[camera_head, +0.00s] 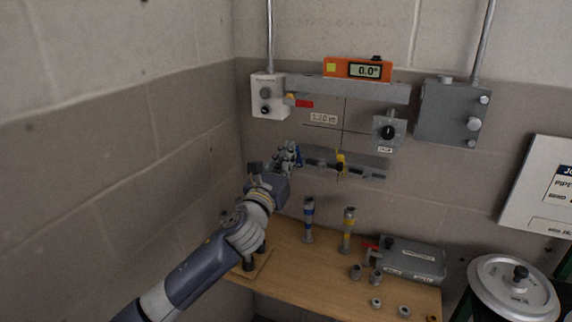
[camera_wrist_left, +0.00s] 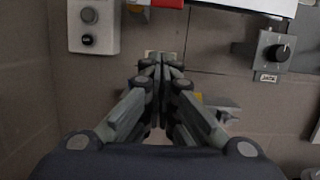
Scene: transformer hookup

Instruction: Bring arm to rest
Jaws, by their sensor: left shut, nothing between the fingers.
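My left arm comes in from the lower left in the head view, raised above the left part of the wooden shelf. My left gripper (camera_head: 290,152) is in front of the wall, just left of the lower grey bracket (camera_head: 325,158). In the left wrist view the fingers of the left gripper (camera_wrist_left: 160,62) are together at the tips with nothing between them. The fingers hide part of the lower bracket there. My right gripper does not show in either view.
The wooden shelf (camera_head: 290,270) holds two posts, a grey box (camera_head: 412,258) and several small fittings. An upper rail (camera_head: 350,90) carries an orange level (camera_head: 358,68). Switch box (camera_head: 270,95), dial (camera_head: 389,132) and junction box (camera_head: 450,112) jut from the wall. A round lidded pot (camera_head: 500,290) stands right.

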